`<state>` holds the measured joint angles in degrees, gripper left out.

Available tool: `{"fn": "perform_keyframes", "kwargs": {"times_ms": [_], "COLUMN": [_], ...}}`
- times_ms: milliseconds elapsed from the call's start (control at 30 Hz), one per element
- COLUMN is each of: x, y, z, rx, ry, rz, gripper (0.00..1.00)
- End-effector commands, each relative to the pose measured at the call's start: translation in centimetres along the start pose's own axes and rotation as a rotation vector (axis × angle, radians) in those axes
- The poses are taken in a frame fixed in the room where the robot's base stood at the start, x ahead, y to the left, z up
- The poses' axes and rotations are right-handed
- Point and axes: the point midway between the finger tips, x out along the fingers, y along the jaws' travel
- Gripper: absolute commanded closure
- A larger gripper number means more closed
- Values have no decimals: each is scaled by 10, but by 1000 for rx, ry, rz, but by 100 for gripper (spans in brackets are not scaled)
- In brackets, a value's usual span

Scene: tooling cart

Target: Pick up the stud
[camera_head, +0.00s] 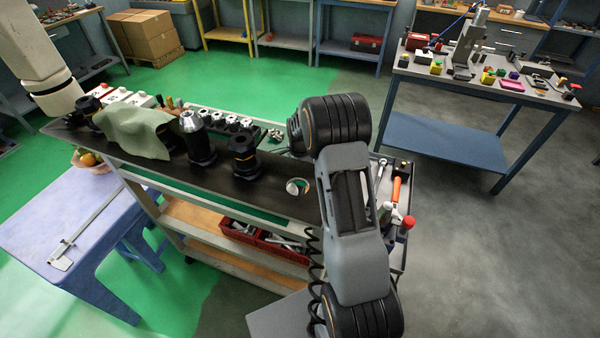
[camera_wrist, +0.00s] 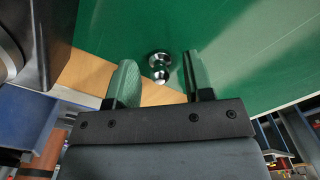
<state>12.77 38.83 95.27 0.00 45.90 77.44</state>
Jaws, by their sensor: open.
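The stud (camera_wrist: 159,64) is a small shiny metal piece with a round knob and a wider collar. In the wrist view it is at upper middle, against a green surface (camera_wrist: 235,50). My gripper (camera_wrist: 158,75) is open, with one green-padded finger to the left of the stud and one to the right. The stud shows in the gap between them, and neither finger visibly touches it. How far it lies beyond the fingertips is hard to tell. In the head view my arm covers much of this area, and I cannot make out the stud.
The cart's dark top (camera_head: 250,185) holds black tool holders (camera_head: 243,152), a green cloth (camera_head: 137,130) and a small round metal item (camera_head: 298,186). An orange-handled tool (camera_head: 396,192) lies at the cart's right end. A blue workbench (camera_head: 440,140) stands at the right.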

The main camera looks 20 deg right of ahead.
Motion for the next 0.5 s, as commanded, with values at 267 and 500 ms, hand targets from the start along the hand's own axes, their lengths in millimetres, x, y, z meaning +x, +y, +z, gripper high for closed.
{"fn": "perform_keyframes", "kwargs": {"times_ms": [267, 500], "x": [0, 0], "y": [0, 0], "z": [0, 0], "rx": [0, 0], "ry": [0, 0], "rz": [0, 0], "gripper": [78, 100]}}
